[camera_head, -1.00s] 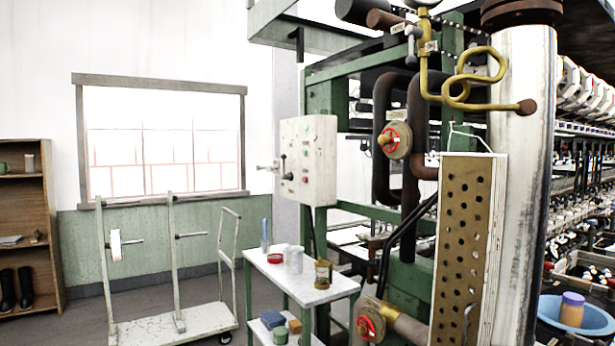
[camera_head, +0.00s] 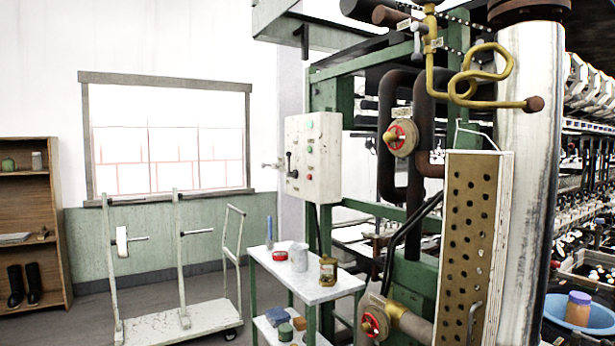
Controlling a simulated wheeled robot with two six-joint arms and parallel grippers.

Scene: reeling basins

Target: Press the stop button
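A white control box (camera_head: 314,158) is mounted on the green machine frame, left of the pipes. Its face carries a few small round buttons, a green one (camera_head: 309,124) near the top and a red one (camera_head: 309,176) lower down, and a dark lever (camera_head: 291,165) on its left part. Any lettering is too small to read, so I cannot tell for sure which one is the stop button. Neither of my grippers shows in the view.
A small white table (camera_head: 305,283) with a red tin, a mug and a jar stands below the box. A white cart (camera_head: 180,322) stands at left. Pipes with red-wheeled valves (camera_head: 400,138) and a tall metal column (camera_head: 530,180) are at right. Some floor shows at lower left.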

